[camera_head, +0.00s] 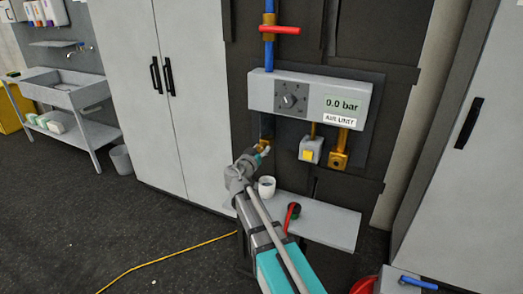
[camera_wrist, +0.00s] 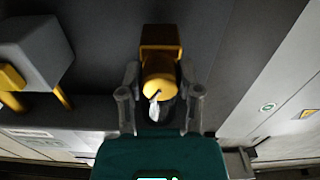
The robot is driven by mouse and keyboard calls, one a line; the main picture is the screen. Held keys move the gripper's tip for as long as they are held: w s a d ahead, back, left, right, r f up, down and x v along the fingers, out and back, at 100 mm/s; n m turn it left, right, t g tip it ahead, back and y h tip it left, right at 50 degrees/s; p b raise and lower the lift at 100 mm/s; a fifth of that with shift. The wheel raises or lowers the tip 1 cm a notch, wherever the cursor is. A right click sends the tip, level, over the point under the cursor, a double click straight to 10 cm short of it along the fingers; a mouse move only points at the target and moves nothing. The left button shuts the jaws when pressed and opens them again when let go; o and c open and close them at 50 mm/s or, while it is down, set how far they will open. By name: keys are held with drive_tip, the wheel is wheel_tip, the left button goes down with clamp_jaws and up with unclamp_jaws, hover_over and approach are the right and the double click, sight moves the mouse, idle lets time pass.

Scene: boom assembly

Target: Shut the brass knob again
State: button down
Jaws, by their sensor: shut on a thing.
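The brass knob (camera_wrist: 159,76) is in the middle of the wrist view, below a square brass block (camera_wrist: 160,38). My gripper (camera_wrist: 160,88) has one finger on each side of the knob and is shut on it. A small pale piece shows below the knob between the fingers. In the head view my gripper (camera_head: 262,150) is at the left brass fitting (camera_head: 266,128) under the air unit (camera_head: 310,97), and hides most of the knob. The air unit's display reads 0.0 bar.
A grey shelf (camera_head: 330,222) below holds a white cup (camera_head: 267,186) and a red and dark green item (camera_head: 291,214). A yellow-buttoned box (camera_head: 310,150) and another brass fitting (camera_head: 340,148) hang to the right. A red-handled valve (camera_head: 280,30) is above.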

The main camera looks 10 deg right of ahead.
drive_tip(key=n, duration=0.4)
drive_tip(key=shift+d+n, duration=0.1)
drive_tip(key=shift+n, duration=0.2)
drive_tip(key=n, duration=0.4)
drive_tip(key=shift+s, duration=0.1)
drive_tip(key=n, duration=0.8)
drive_tip(key=shift+r+n, duration=0.1)
drive_tip(key=shift+n, duration=0.2)
drive_tip(key=n, duration=0.3)
drive_tip(key=shift+n, duration=0.3)
drive_tip(key=n, duration=0.8)
drive_tip(key=shift+n, duration=2.2)
